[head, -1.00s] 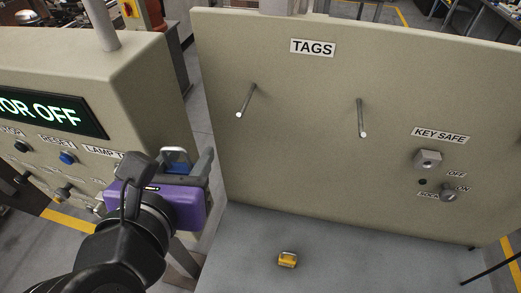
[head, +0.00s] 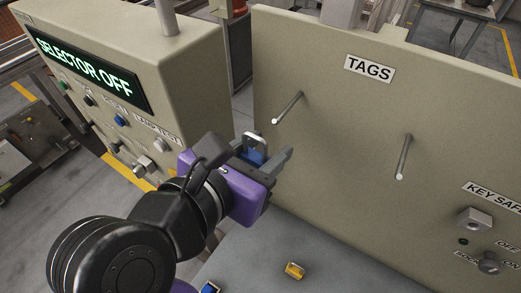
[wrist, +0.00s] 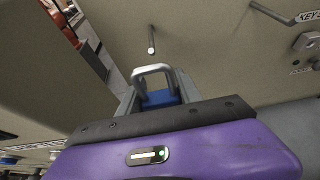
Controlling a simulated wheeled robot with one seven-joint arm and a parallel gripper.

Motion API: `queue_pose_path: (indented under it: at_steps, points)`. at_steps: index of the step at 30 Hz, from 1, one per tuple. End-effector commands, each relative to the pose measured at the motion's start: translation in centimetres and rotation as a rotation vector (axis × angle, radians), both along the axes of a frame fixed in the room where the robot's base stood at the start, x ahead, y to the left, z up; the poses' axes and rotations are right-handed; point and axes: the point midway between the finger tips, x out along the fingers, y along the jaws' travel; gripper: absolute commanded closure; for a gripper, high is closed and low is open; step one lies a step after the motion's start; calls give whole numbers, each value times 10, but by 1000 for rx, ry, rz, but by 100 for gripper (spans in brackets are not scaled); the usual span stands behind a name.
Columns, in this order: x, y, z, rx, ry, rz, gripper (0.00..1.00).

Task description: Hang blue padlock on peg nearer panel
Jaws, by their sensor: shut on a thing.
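My gripper (head: 268,157) is shut on the blue padlock (head: 253,156), whose metal shackle stands up above the jaws. The blue padlock also shows in the wrist view (wrist: 158,97), with its shackle toward the board. The tag board (head: 330,150) carries two metal pegs. The left peg (head: 288,107), on the side of the control panel (head: 185,85), is above and right of the padlock in the head view. The left peg is just beyond the shackle in the wrist view (wrist: 151,41), apart from it. The right peg (head: 403,158) is bare.
A yellow padlock (head: 294,270) lies on the grey shelf (head: 255,262) below the board. Another blue item (head: 210,287) is at the bottom edge, partly cut off. A key safe (head: 474,220) and switch sit at the board's right.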

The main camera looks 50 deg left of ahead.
Motion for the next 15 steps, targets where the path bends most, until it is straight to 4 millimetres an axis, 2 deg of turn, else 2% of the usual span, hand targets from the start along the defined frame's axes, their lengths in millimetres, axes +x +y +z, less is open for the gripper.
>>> queue_pose_path:
  at_steps: [15]
  points:
    - [28, 7, -2, 1, -1, 0, 100]
